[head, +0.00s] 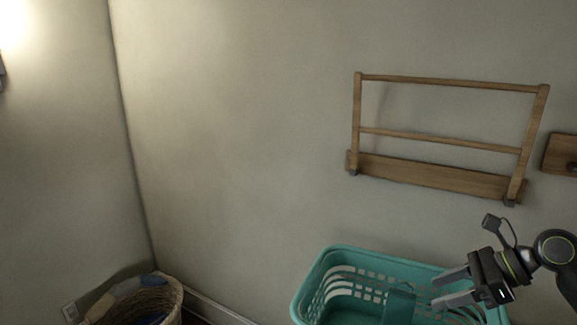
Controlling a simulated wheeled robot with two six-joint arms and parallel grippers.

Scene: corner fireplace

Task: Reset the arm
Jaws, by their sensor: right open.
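My right gripper (450,289) is at the lower right, its arm coming in from the right edge. Its two grey fingers point left and are apart, with nothing seen between them. It shows in front of the right part of a teal plastic basket (345,256) with slotted walls. I cannot tell whether the fingers are above the basket or inside its rim. My left gripper is not in view.
A wooden wall rack (440,174) hangs above the basket, with another wooden piece (562,154) at the right edge. A wicker basket (170,293) holding cloth stands in the corner at lower left. The wall between is bare.

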